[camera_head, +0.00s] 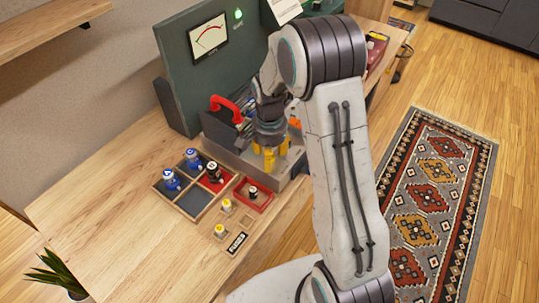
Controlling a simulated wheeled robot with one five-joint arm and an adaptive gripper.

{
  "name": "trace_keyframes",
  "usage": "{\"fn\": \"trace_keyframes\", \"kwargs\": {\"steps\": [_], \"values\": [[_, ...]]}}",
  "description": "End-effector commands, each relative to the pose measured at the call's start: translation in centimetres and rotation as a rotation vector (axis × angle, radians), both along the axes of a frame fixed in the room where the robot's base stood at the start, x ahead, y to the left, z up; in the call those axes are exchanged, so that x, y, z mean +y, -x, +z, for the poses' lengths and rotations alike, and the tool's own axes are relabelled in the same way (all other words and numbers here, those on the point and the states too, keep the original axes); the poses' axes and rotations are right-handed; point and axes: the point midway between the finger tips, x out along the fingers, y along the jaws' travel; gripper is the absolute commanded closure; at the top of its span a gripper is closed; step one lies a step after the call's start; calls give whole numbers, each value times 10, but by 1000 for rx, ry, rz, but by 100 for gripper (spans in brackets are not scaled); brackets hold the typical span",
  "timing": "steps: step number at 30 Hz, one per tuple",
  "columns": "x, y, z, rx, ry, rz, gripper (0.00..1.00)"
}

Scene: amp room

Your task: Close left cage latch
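A grey metal amp chassis (218,131) sits on the wooden bench against the dark green panel. A red curved lever (222,103) stands up at its left side, with dark parts beside it; I take it for the left cage latch. A bit of orange-red (294,122) shows on the right, mostly behind my arm. My gripper (270,157), dark with yellow fingertips, points down over the chassis, right of and nearer than the red lever, apart from it. The finger gap and any contact with the chassis are unclear. My arm hides the chassis's right part.
A divided wooden tray (181,191) with blue and dark tubes stands at the front left. A small red tray (253,194) and yellow-topped pieces (226,205) lie nearby. The green panel (186,72) with a meter rises behind. The bench's left front is clear.

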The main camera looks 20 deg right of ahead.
Motion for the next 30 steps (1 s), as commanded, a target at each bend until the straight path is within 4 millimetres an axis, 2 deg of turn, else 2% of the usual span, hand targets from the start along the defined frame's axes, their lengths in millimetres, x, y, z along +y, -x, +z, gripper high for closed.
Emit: {"fn": "trace_keyframes", "kwargs": {"steps": [3,4,23,30], "values": [[0,0,0,0,0,0,47],[0,0,0,0,0,0,44],[0,0,0,1,1,0,100],[0,0,0,1,0,9,100]]}}
